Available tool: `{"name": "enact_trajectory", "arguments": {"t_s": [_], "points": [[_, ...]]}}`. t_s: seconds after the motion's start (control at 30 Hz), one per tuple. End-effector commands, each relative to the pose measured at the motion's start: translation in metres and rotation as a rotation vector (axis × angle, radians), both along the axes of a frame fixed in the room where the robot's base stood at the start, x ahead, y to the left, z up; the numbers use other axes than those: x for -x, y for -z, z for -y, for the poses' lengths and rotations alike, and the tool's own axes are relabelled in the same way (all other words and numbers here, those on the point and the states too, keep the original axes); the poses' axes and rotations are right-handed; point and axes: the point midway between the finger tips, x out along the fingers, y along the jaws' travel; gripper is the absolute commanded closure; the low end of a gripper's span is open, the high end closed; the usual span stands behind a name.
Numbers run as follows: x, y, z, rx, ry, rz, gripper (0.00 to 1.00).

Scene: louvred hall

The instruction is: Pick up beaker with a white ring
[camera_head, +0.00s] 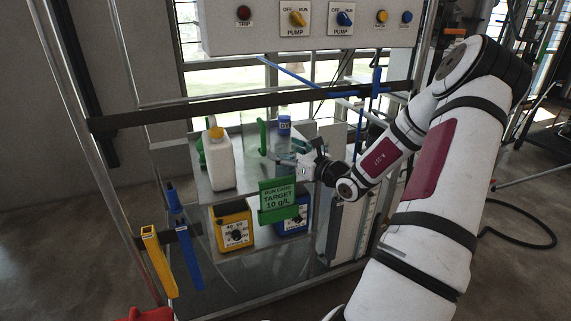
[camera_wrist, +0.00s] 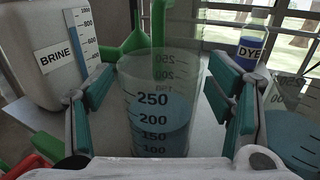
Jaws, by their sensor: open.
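A clear beaker (camera_wrist: 155,100) with black graduation marks and blue liquid stands upright between my gripper's fingers in the wrist view. I cannot make out a white ring on it; its lower part is hidden by a white shape along the bottom edge. My gripper (camera_wrist: 163,82) is open, with one teal-padded finger on each side of the beaker and visible gaps beside the glass. In the head view my gripper (camera_head: 297,155) is at the shelf, and the beakers there are too small to tell apart. A second beaker (camera_wrist: 294,138) with blue liquid stands at the right.
A white BRINE jug (camera_wrist: 48,60) stands left, a DYE bottle (camera_wrist: 253,45) behind right, and a green object (camera_wrist: 127,42) behind the beaker. Yellow (camera_head: 232,226) and blue (camera_head: 293,217) pump boxes and a green target card (camera_head: 278,201) sit below the shelf.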

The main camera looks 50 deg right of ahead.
Motion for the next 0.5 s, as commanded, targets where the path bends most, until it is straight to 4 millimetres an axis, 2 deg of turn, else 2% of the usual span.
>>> {"name": "enact_trajectory", "arguments": {"t_s": [0.03,0.2,0.3,0.5], "points": [[0.0002,0.0,0.0,0.0,0.0,0.0,0.28],[0.0003,0.0,0.0,0.0,0.0,0.0,0.67],[0.0004,0.0,-0.0001,0.0,0.0,0.0,0.85],[0.0004,-0.0005,-0.0001,0.001,-0.001,0.001,0.85]]}}
